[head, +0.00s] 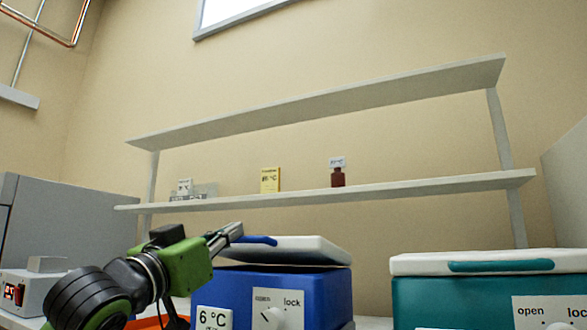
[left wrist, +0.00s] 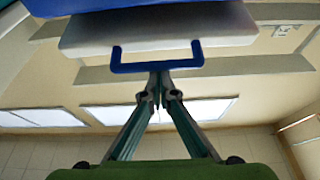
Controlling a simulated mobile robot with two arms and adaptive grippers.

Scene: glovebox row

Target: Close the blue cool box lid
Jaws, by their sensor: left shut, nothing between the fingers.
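The blue cool box (head: 315,287) stands low in the middle of the head view, with a white lid (head: 310,250) on top. The lid looks slightly tilted; I cannot tell how wide any gap under it is. Its blue handle (head: 262,240) sticks out to the left. My left gripper (head: 238,232) is shut and empty, with its fingertips at the handle. In the left wrist view, the shut fingertips (left wrist: 163,90) are right by the middle of the blue handle (left wrist: 155,66), and the white lid (left wrist: 155,35) lies beyond it. Contact is unclear. My right gripper is not in view.
A pale knob (head: 272,318) with open and lock labels is on the blue box's front. A teal cool box (head: 450,298) with a white lid stands to the right. A wall shelf (head: 430,184) holds small items above. A grey cabinet (head: 70,225) is at the left.

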